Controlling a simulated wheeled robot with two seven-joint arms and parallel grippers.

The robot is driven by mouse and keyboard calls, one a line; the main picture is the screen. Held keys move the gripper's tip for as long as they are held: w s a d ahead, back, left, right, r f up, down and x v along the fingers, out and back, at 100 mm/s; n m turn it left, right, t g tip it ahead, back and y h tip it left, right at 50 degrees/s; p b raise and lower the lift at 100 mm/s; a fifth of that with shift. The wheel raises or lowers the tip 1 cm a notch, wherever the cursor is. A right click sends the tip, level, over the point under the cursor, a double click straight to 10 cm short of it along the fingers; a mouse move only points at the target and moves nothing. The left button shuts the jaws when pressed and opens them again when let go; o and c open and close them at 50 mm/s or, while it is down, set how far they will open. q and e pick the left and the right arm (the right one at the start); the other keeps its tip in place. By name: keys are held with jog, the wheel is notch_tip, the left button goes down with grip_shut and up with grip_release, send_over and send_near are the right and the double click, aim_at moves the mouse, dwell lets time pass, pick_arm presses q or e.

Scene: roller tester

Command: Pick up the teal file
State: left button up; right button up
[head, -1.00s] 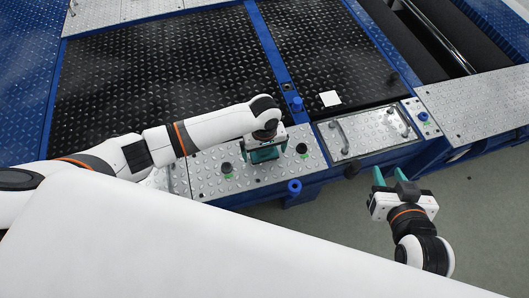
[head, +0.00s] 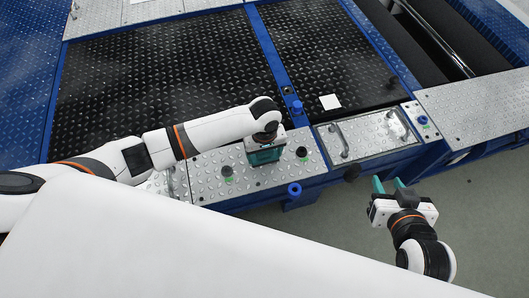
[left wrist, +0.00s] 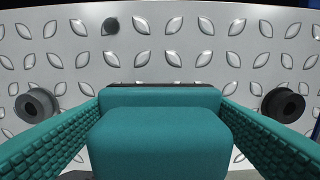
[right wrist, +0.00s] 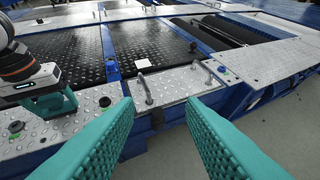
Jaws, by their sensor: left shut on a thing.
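The teal file (left wrist: 160,135) is a teal block with a dark strip along its far edge. In the left wrist view it fills the space between the two textured teal fingers of my left gripper (left wrist: 160,118), which is shut on it. In the head view my left gripper (head: 264,155) is over the silver tread-plate panel, and teal shows at its tip; I cannot tell file from fingers there, nor whether the file touches the panel. My right gripper (head: 390,185) is open and empty, over the floor right of the panel; its spread fingers show in the right wrist view (right wrist: 160,115).
The silver panel (head: 210,168) has black knobs (head: 302,152) beside the left gripper. A plate with handles (head: 365,137) lies to the right. A white square (head: 330,101) lies on the black tread plate. The grey floor (head: 480,200) is clear.

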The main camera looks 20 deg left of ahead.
pick_arm(q)
notch_tip(320, 180, up, 4)
jog(key=shift+r+p, duration=0.25)
jog(key=shift+p, duration=0.7)
notch_tip(320, 180, up, 3)
jog(key=shift+f+p, duration=0.1)
jog(key=shift+p, duration=0.5)
jog(key=shift+r, duration=0.6)
jog(key=shift+r+p, duration=0.35)
jog(key=shift+r, duration=0.1)
pick_arm(e)
jog(key=s+d+f+g+h, duration=0.1)
jog(key=s+d+f+g, duration=0.1)
jog(key=s+g, duration=0.2)
jog(key=s+d+f+g+h, duration=0.1)
jog(key=s+f+g, duration=0.1)
jog(key=s, duration=0.5)
jog(key=shift+s+d+g, duration=0.15)
jog(key=shift+d+g, duration=0.25)
jog(key=shift+g, duration=0.5)
